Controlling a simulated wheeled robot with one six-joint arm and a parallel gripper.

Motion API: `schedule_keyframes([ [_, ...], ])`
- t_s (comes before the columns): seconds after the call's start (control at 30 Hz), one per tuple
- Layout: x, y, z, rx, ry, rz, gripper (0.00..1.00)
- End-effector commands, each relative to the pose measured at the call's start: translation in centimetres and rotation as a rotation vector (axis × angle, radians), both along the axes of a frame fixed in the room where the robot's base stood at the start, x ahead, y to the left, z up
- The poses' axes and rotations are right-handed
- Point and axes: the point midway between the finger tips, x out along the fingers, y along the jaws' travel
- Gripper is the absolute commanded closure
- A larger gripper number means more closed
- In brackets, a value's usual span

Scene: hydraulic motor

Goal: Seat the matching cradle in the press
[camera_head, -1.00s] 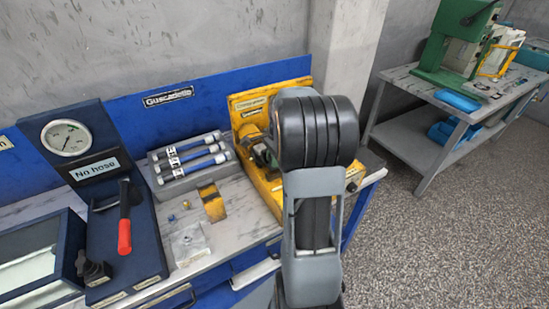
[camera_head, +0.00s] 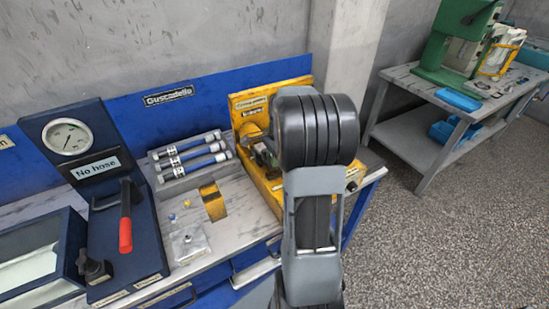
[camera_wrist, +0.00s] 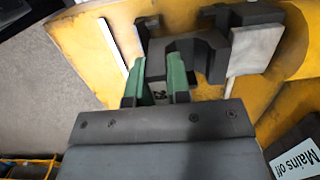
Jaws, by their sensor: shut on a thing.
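In the wrist view, my gripper (camera_wrist: 157,85) has two green fingers, closed on a dark grey notched block, the cradle (camera_wrist: 188,52). The cradle is over the yellow press (camera_wrist: 90,60). Beside it are another dark stepped block (camera_wrist: 258,38) and a pale plate (camera_wrist: 256,52). I cannot tell whether the cradle touches them or is seated. In the head view, the yellow press (camera_head: 253,103) stands at the right end of the blue bench. My arm hides most of the gripper and the cradle there.
A grey tray of blue cylinders (camera_head: 188,158), a yellow block (camera_head: 213,201) and a gauge stand with a red-handled lever (camera_head: 124,230) are left of the press. A "Mains off" sign (camera_wrist: 300,163) is at lower right in the wrist view. A second table (camera_head: 400,85) stands at back right.

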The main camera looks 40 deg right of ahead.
Motion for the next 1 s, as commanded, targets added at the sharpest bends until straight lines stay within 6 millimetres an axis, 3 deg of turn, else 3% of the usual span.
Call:
schedule_keyframes([
  [1.0,0.0,0.0,-1.7,-0.001,-0.003,0.0,1.0],
])
